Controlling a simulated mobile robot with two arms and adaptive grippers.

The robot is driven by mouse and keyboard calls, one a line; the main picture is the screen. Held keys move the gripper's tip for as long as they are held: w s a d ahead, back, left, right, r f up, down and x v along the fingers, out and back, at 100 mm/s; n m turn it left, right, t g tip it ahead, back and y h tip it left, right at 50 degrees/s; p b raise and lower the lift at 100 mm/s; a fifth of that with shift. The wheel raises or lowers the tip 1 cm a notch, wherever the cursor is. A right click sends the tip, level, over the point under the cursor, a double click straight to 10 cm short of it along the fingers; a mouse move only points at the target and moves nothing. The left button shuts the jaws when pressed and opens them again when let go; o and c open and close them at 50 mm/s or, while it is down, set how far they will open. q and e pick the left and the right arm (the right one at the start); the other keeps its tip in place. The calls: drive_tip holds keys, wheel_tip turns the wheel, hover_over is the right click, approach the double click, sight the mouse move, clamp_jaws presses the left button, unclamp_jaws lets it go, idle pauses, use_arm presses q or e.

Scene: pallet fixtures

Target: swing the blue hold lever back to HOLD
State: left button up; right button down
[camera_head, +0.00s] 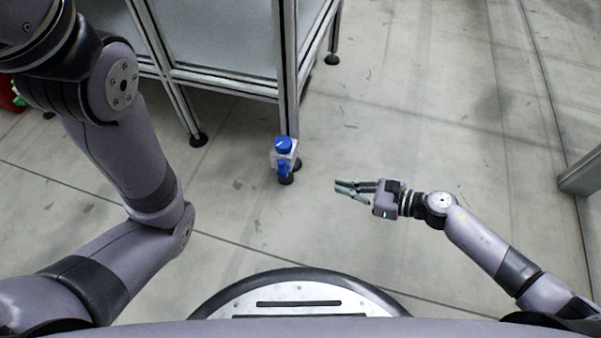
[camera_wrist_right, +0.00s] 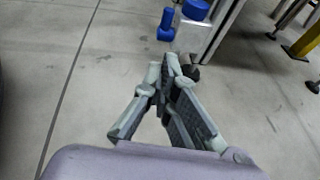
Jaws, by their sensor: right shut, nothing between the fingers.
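A small grey-white box (camera_head: 278,157) is fixed low at the leg of a metal frame. It has a round blue knob (camera_head: 284,144) on top and a blue lever (camera_head: 283,169) on its front, hanging downward. My left gripper is out of view.
The metal frame (camera_head: 288,70) with its panels stands behind the box, on feet. Bare concrete floor (camera_head: 420,110) lies open to the right. A yellow post (camera_wrist_right: 308,41) shows at the wrist view's right edge. A grey rail (camera_head: 582,174) is at the far right.

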drive_tip(key=b, duration=0.5)
approach(284, 172)
drive_tip(key=x, duration=0.4)
drive_tip(key=shift+w+a+f, duration=0.15)
drive_tip(key=shift+a+f, duration=0.15)
drive_tip(key=shift+f, duration=0.05)
drive_tip(key=shift+w+a+r, duration=0.1)
drive_tip(key=shift+w+a, duration=0.2)
drive_tip(key=shift+a, duration=0.35)
